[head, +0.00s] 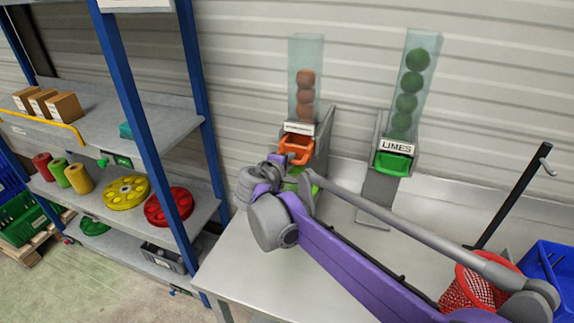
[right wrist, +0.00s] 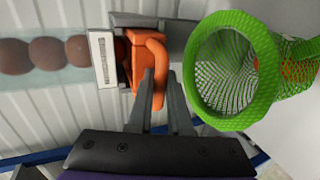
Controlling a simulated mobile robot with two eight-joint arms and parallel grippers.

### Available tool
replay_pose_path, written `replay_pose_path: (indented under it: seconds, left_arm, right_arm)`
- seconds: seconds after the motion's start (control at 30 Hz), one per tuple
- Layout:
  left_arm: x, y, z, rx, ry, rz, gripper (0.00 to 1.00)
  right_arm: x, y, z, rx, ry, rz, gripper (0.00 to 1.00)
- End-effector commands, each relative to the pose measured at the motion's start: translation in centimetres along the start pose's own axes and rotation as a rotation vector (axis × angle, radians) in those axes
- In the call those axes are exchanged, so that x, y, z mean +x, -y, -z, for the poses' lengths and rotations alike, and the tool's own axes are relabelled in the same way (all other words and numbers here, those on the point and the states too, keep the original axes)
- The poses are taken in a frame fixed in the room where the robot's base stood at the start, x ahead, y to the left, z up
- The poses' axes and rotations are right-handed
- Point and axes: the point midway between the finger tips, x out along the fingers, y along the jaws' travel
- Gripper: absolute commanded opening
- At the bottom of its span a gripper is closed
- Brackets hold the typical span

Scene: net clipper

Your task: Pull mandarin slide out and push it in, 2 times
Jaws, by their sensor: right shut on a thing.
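The mandarin dispenser is a clear tube (head: 306,70) with orange-brown mandarins stacked in it and a label plate at its foot. Its orange slide (head: 297,149) shows below the label in the head view. In the right wrist view the slide (right wrist: 148,48) has a curved orange handle. My right gripper (right wrist: 160,84) is shut on this handle, one finger on each side. In the head view my right wrist hides most of the fingers below the slide. How far out the slide sits is hard to tell. My left gripper is out of view.
A green mesh net (right wrist: 270,70) with something orange inside is close beside my right fingers. A lime dispenser (head: 393,163) stands to the right on the table (head: 240,270). A red basket (head: 470,290) and blue crate (head: 552,275) are at right; a shelf rack (head: 160,110) is left.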

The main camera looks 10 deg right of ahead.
Motion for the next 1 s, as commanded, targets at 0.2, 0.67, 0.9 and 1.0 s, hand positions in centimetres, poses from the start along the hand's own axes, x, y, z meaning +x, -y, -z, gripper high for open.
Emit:
replay_pose_path:
  seconds: [0.2, 0.67, 0.9, 1.0]
  left_arm:
    - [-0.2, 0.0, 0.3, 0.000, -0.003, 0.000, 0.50]
    - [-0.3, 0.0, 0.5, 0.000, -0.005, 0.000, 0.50]
    - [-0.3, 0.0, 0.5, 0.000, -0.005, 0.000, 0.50]
    - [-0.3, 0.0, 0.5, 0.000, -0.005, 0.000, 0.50]
  right_arm:
    - [1.5, -0.8, 0.1, -0.001, -0.002, -0.004, 0.00]
    - [3.2, -1.4, 0.1, -0.001, -0.004, -0.002, 0.00]
    - [3.2, -1.4, 0.2, -0.001, -0.004, -0.002, 0.00]
    - [3.2, -1.4, 0.2, -0.001, -0.004, -0.002, 0.00]
